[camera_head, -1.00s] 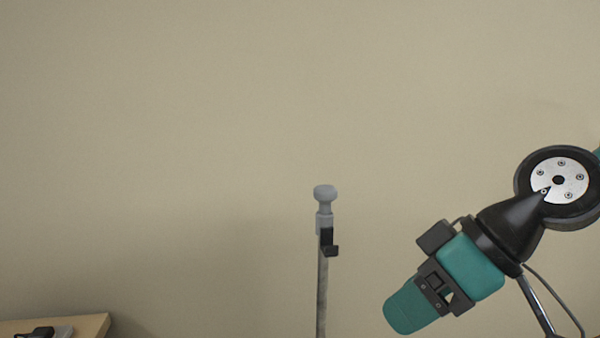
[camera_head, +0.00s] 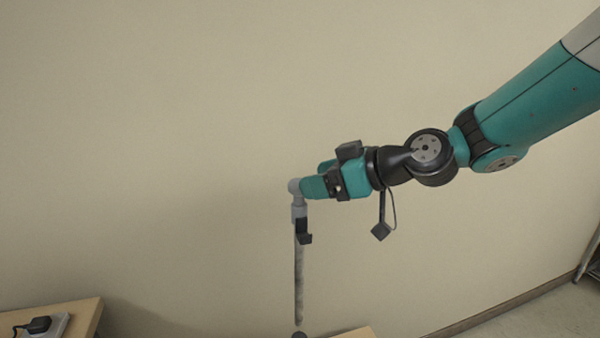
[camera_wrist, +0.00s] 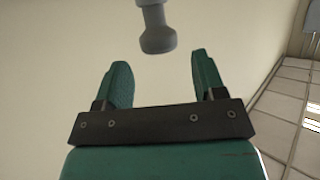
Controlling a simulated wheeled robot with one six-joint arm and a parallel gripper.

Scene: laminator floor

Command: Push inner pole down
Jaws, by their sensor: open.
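The inner pole (camera_head: 299,278) is a thin grey upright pole with a light grey knob (camera_head: 294,187) at its top and a black hook-like clip (camera_head: 304,232) just below. My gripper (camera_head: 312,183) is at the height of the knob, coming from the right, with its teal fingertips at or close beside the knob. In the wrist view my gripper (camera_wrist: 158,72) is open, its two fingers apart with nothing between them. The knob (camera_wrist: 158,40) shows just beyond the fingertips, roughly centred between them. Whether a fingertip touches the knob cannot be told.
A wooden table (camera_head: 75,315) with a black plug-like item (camera_head: 38,325) stands at the lower left. Another wooden surface (camera_head: 350,332) shows at the bottom middle. A plain beige wall fills the background. A grey metal rack (camera_head: 590,255) is at the right edge.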

